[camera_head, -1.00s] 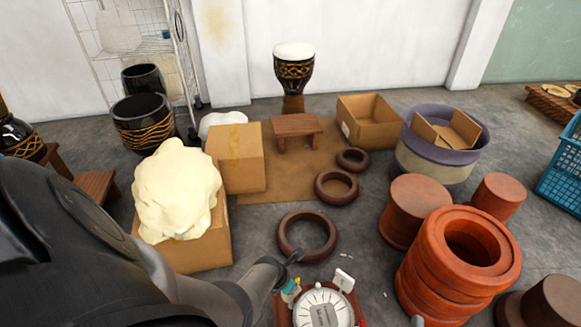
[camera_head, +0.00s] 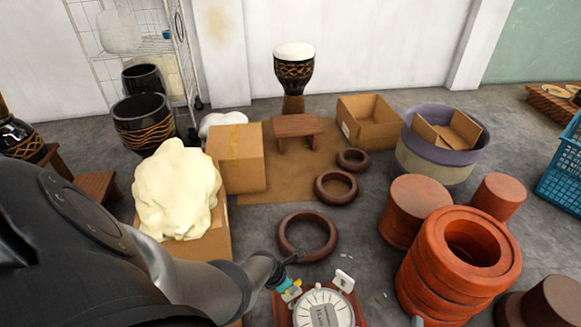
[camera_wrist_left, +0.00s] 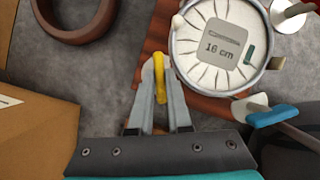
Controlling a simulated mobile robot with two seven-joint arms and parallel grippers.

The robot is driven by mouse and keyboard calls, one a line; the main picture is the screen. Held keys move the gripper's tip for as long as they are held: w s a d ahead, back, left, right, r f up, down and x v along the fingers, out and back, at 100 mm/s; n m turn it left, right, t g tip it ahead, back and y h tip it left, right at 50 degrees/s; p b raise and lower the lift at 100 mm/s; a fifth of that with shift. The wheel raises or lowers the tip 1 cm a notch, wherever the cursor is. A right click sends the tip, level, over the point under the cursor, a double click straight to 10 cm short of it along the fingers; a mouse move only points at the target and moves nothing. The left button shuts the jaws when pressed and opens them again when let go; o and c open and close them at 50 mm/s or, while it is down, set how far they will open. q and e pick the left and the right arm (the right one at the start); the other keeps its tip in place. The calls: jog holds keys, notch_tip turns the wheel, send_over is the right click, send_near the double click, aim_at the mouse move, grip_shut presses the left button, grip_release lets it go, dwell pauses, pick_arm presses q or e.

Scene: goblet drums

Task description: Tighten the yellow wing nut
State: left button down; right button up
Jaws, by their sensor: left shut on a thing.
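The yellow wing nut (camera_wrist_left: 160,82) is upright between the fingertips of my left gripper (camera_wrist_left: 160,76) in the left wrist view. The fingers are shut on it, at the left side of the drum head (camera_wrist_left: 221,42), which has a pleated pale skin and a "16 cm" label. In the head view the drum (camera_head: 323,308) lies at the bottom edge, and my left gripper (camera_head: 289,291) is at its left rim. A blue wing nut (camera_wrist_left: 272,116) is at the drum's lower right in the wrist view. A white wing nut (camera_head: 343,280) is at its upper right. My right gripper is not in view.
The drum sits on a reddish-brown wooden stand (camera_wrist_left: 150,58). A dark brown ring (camera_head: 307,236) lies on the floor just behind it. Orange clay rings (camera_head: 459,265) are stacked at the right. A cardboard box (camera_head: 201,252) with a cream lump (camera_head: 177,190) stands at the left.

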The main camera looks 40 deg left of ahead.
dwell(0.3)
pick_arm(q)
jog(key=c, duration=0.9)
grip_release()
jog(key=shift+o, duration=0.2)
